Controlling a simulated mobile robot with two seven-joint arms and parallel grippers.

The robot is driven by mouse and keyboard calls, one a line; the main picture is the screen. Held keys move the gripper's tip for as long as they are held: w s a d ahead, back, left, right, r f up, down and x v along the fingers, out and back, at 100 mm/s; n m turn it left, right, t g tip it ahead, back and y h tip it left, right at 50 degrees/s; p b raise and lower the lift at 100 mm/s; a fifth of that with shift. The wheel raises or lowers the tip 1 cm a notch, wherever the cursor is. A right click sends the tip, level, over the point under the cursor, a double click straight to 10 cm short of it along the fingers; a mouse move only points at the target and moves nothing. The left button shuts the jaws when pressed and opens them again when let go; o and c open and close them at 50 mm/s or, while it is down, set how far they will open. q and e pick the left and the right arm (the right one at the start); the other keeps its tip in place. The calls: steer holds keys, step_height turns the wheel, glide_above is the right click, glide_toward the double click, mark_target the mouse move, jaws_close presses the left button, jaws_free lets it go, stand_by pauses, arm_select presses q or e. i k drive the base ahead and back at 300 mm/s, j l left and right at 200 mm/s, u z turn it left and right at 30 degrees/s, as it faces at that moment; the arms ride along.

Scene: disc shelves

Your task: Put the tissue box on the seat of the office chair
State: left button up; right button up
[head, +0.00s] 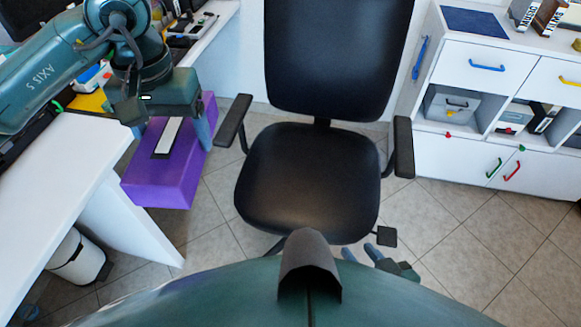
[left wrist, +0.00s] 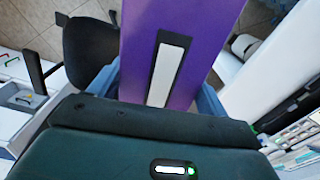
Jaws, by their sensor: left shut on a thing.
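The tissue box (head: 158,185) is purple with a pale slot on top, and it hangs in the air between the desk and the chair. My left gripper (head: 172,132) is shut on it, with a finger on each side. In the left wrist view the box (left wrist: 205,45) lies between the blue fingers. The office chair's black seat (head: 308,175) is empty and lies to the right of the box, clear of it. My right gripper (head: 362,253) shows partly at the bottom, its fingertips apart and empty; my own body hides the rest.
The chair's left armrest (head: 233,120) stands between the box and the seat; the right armrest (head: 403,145) is on the far side. A white desk (head: 60,170) is at left, with a white bin (head: 75,255) below. White drawers (head: 485,65) stand at right. Tiled floor is clear lower right.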

mark_target(307, 188)
steer(key=i+l, duration=0.15)
steer(key=l, duration=0.25)
steer(key=i+l, duration=0.2)
steer(key=l, duration=0.2)
steer(key=i+l, duration=0.15)
steer(key=l, duration=0.2)
steer(key=l+z, duration=0.05)
